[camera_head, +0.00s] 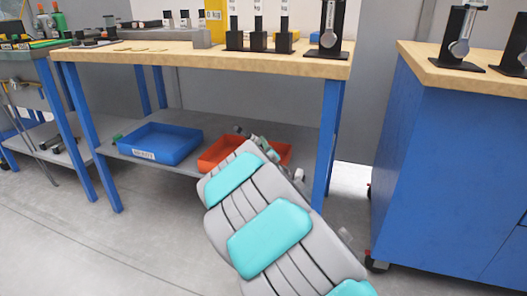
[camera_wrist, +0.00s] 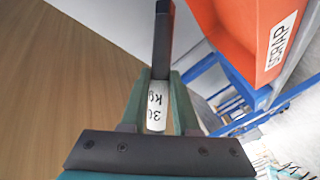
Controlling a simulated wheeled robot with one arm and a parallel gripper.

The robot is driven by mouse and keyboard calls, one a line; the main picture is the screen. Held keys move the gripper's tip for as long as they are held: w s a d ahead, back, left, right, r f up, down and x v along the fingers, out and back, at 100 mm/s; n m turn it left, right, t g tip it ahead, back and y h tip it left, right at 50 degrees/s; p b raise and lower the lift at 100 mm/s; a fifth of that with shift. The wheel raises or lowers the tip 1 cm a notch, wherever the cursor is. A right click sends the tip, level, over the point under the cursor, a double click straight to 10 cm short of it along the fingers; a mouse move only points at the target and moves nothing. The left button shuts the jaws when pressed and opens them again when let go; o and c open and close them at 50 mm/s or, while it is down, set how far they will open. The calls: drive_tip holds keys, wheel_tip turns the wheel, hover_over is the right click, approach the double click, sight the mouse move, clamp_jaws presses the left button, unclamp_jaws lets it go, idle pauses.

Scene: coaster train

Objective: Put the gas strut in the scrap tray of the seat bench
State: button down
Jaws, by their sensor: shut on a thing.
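The gas strut (camera_wrist: 163,38) is a dark bar with a white label reading 30 KG, seen in the wrist view. My gripper (camera_wrist: 159,88) is shut on it, with green fingers on both sides of the label. The orange scrap tray (camera_wrist: 250,35) shows at the top right of the wrist view, marked SCRAP, apart from the strut in the picture. In the head view the orange tray (camera_head: 211,154) is on the lower shelf of the seat bench (camera_head: 190,55), partly covered by my arm. My arm hides most of the gripper and strut there.
A blue tray (camera_head: 162,146) with a white label sits left of the orange one on the grey shelf (camera_head: 190,168). Blue legs and the wooden top frame the shelf opening. Black holders (camera_head: 258,40) stand on top. A blue cabinet (camera_head: 450,170) stands to the right.

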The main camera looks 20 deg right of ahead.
drive_tip(key=shift+w+d, duration=0.9)
drive_tip(key=shift+d, duration=0.05)
wheel_tip(320, 180, down, 4)
drive_tip(key=shift+r, duration=0.2)
drive_tip(key=shift+f, duration=0.1)
drive_tip(key=shift+f+b, duration=0.35)
drive_tip(key=shift+b, duration=0.05)
drive_tip(key=shift+f, duration=0.2)
drive_tip(key=c, duration=0.7)
unclamp_jaws()
drive_tip(key=shift+o, duration=0.2)
